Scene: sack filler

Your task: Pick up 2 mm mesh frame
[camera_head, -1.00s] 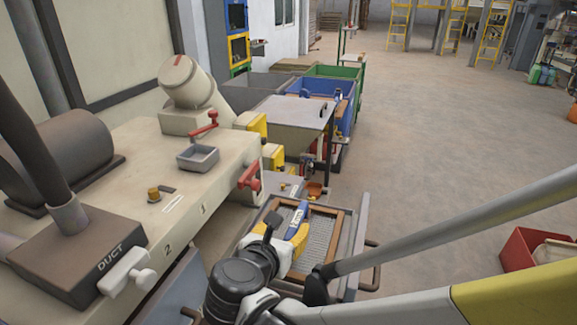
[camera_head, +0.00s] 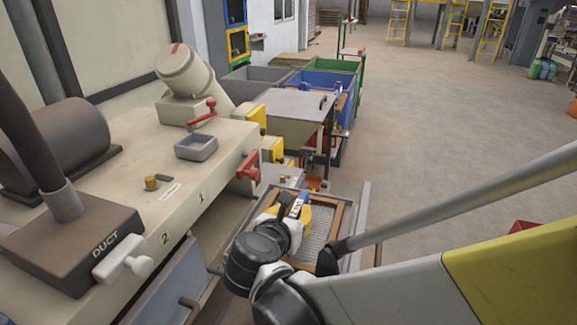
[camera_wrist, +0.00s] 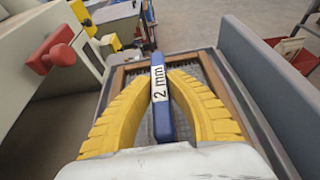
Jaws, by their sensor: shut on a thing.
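The 2 mm mesh frame (camera_head: 340,219) is a wooden-edged frame with grey mesh and a blue bar handle across it. The handle (camera_wrist: 161,100) carries a white "2 mm" label in the wrist view. My gripper (camera_wrist: 162,84) has its two yellow fingers shut on the blue handle, one on each side. In the head view my gripper (camera_head: 291,212) is over the frame and hides part of it. The frame lies within a grey metal tray or drawer (camera_head: 357,232). I cannot tell whether it is clear of the tray floor.
A cream machine (camera_head: 200,205) with a red handle (camera_head: 248,166) and a white handle stands at the left. A grey table (camera_head: 296,106) and blue, green and grey bins (camera_head: 340,88) stand beyond. The floor at the right is open, with a red box (camera_head: 524,226) near the edge.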

